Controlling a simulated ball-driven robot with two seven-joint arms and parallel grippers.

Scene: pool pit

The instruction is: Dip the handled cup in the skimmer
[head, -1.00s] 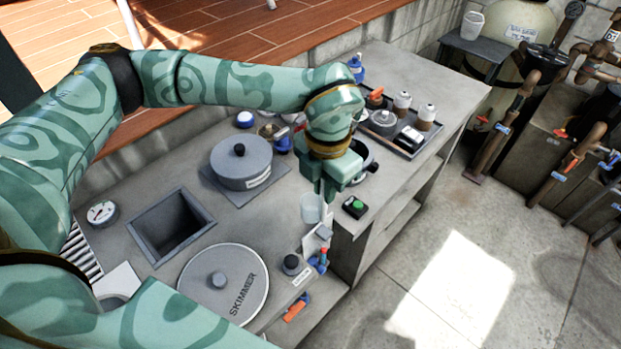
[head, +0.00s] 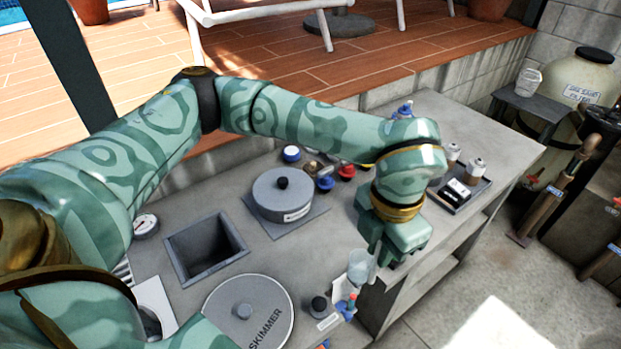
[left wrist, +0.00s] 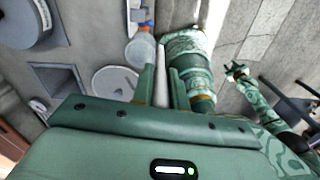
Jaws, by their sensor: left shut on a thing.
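The handled cup (head: 360,266), pale and translucent, hangs roughly upright beside the counter's front edge. My left gripper (head: 378,246) is shut on its handle. In the left wrist view the cup (left wrist: 140,48) shows beyond the fingers (left wrist: 164,86), with the pale handle between them. The skimmer (head: 243,318) is a round grey lid with a knob and the word SKIMMER, flat in the counter, left of and nearer than the cup. The lid (left wrist: 112,86) also shows in the left wrist view. My right gripper (left wrist: 236,70) is small there; its jaw state is unclear.
A lidded grey pot (head: 282,193) stands behind. A black knob (head: 318,305) lies between skimmer and cup. A tray (head: 462,197) with bottles sits at the right.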

